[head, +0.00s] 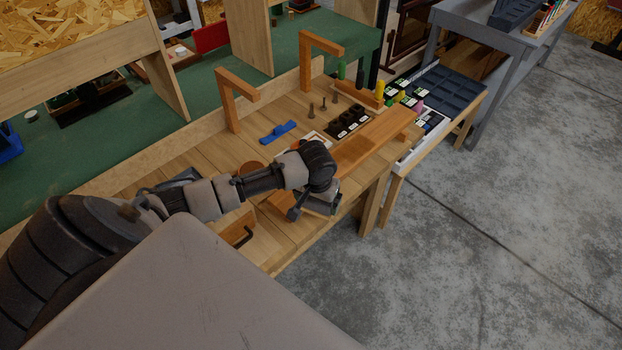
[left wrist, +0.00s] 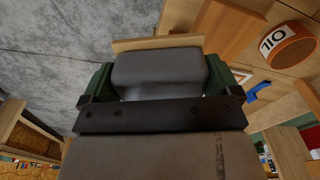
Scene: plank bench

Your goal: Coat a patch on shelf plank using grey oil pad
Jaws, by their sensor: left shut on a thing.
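The shelf plank (head: 379,139) is a long orange-brown board lying along the front of the bench. My left arm crosses it and hides part of it. My left gripper (head: 318,203) is low over the near part of the plank, at the bench's front edge. In the left wrist view its green fingers (left wrist: 156,82) are shut on the grey oil pad (left wrist: 160,70), a dark grey block. A light wood strip shows just beyond the pad. The plank (left wrist: 222,30) shows beside it; I cannot tell whether they touch. My right gripper is not in view.
A round oil tin (left wrist: 289,45) stands on the bench behind the plank. A side table with a dark tray (head: 450,92) is at the right. The floor in front is clear.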

